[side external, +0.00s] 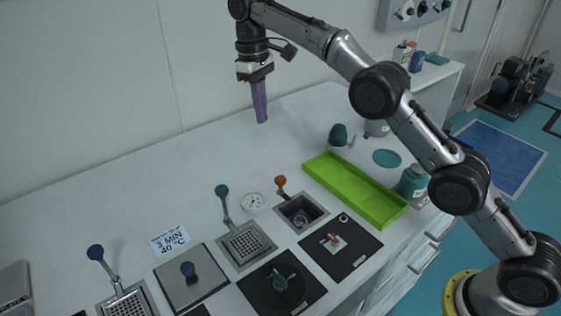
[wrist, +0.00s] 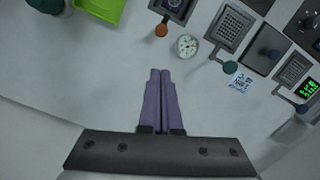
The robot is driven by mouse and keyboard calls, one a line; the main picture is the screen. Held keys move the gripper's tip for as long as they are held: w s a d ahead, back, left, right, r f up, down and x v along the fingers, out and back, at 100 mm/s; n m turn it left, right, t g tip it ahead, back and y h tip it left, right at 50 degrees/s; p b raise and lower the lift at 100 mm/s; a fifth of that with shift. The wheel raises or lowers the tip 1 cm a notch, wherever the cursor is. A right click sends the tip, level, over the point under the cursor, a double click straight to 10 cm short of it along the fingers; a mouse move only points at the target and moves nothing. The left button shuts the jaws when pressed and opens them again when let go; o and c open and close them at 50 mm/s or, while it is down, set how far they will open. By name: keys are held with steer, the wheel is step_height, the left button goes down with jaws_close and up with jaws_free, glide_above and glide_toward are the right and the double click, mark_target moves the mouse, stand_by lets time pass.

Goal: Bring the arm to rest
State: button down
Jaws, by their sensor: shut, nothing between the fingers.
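My gripper (side external: 261,118) has long purple fingers and points down above the back of the white table. In the wrist view the two purple fingers (wrist: 160,76) lie side by side, shut with nothing between them. In the side view the gripper is well apart from the items on the table, behind the dial and the green tray.
The white table (side external: 120,215) is clear at the back left.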

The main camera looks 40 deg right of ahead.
steer(key=shift+d, duration=0.1)
steer(key=s+d+r+t, duration=0.1)
steer(key=s+d+r, duration=0.1)
steer(key=s+r, duration=0.3)
steer(key=s+d+r+m+t, duration=0.1)
steer(key=s+d+r, duration=0.15)
steer(key=r, duration=0.45)
steer(key=s+d+r+t, duration=0.1)
steer(key=s+d+r, duration=0.1)
steer(key=s+r, duration=0.3)
steer(key=s+d+r, duration=0.3)
steer(key=s+r, duration=0.1)
steer(key=s, duration=0.3)
steer(key=s+d+f+m+t, duration=0.1)
steer(key=s+f, duration=0.2)
steer(key=s, duration=0.4)
steer(key=s+d+f+m+t, duration=0.1)
steer(key=s+d+f+t, duration=0.1)
steer(key=s+f, duration=0.35)
steer(key=s+f+m, duration=0.1)
steer(key=s+f, duration=0.6)
steer(key=f, duration=0.5)
steer(key=shift+t, duration=0.4)
steer(key=shift+s, duration=0.1)
